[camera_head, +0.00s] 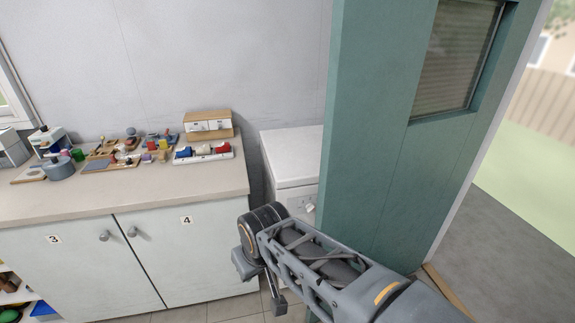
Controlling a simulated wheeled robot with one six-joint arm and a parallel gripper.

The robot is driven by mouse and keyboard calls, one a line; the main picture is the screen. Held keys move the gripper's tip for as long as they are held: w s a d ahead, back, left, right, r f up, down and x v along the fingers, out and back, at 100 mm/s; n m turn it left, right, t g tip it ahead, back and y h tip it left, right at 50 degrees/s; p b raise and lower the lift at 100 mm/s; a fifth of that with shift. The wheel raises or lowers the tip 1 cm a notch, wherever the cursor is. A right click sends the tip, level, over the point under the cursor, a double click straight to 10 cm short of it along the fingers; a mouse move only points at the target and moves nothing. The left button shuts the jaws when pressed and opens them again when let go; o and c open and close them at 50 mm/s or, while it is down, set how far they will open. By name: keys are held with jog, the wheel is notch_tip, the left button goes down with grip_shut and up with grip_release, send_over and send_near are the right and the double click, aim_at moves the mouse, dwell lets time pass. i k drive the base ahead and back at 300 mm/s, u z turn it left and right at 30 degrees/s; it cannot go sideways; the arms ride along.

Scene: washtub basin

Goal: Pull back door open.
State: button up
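The back door (385,150) is a teal panel with a window in its upper part, at the right of centre in the head view. It stands open, swung inward at an angle, with the outdoors showing past its right side. I see no door handle; the door's lower part is behind my arm. My arm reaches in from the lower right, across the front of the door. My gripper (277,302) appears to hang low at the arm's far end, left of the door's edge. It is small and dark, so its finger state is unclear. I see nothing held.
A white appliance (292,150) stands just left of the door. Left of it is a counter (215,187) with toys and small wooden items, above cabinet doors marked 3 and 4. Outside are grey paving (505,250), grass and a fence. A wooden threshold strip (443,285) lies by the doorway.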

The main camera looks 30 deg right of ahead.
aim_at(401, 141)
jog(key=u, duration=0.35)
jog(key=i, duration=1.3)
jog(key=z, duration=1)
